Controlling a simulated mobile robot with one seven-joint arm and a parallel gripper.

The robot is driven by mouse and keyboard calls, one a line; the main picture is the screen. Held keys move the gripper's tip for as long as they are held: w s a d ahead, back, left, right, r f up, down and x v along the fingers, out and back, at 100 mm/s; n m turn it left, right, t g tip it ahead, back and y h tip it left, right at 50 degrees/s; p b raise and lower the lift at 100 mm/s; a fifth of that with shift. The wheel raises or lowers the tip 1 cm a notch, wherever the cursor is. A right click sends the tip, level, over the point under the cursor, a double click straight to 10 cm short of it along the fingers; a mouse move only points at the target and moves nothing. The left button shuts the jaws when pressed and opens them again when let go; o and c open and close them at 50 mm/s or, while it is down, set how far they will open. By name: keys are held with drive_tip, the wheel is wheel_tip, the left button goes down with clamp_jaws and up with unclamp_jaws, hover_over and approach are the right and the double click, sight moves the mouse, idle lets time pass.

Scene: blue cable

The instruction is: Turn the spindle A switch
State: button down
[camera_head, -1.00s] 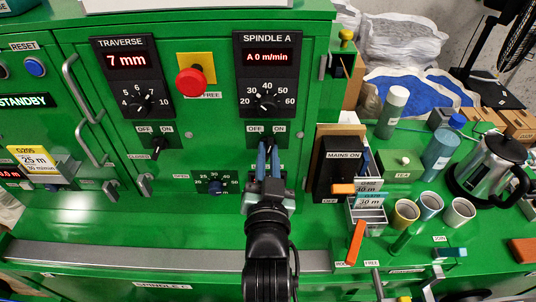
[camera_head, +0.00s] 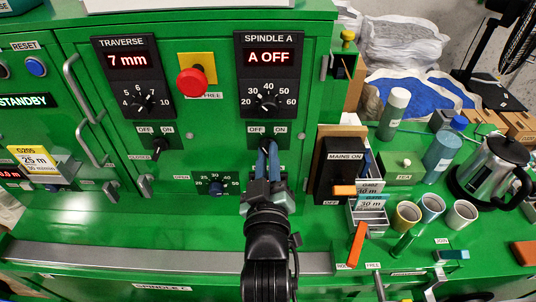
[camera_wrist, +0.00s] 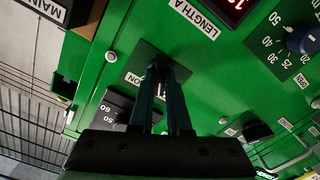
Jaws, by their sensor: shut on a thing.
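The spindle A switch is a small dark knob between OFF and ON labels, under the SPINDLE A panel (camera_head: 268,72) in the head view. My gripper (camera_head: 266,152) comes up from below with its blue fingers shut on the switch and hides most of it. In the wrist view the dark switch (camera_wrist: 158,70) sits on its square plate between the fingertips of my gripper (camera_wrist: 164,84), by an ON label. The SPINDLE A display (camera_head: 268,57) reads A OFF. The exact angle of the switch is hidden by the fingers.
The TRAVERSE panel (camera_head: 135,77) with its own switch (camera_head: 156,145) and a red stop button (camera_head: 191,81) are to the left. A black MAINS box (camera_head: 338,166) stands close on the right. Cups (camera_head: 431,206) and a kettle (camera_head: 490,170) stand farther right.

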drive_tip(key=shift+n, duration=0.3)
drive_tip(key=c, duration=0.9)
unclamp_jaws()
drive_tip(key=shift+s+b, duration=2.2)
drive_tip(key=shift+s, duration=4.3)
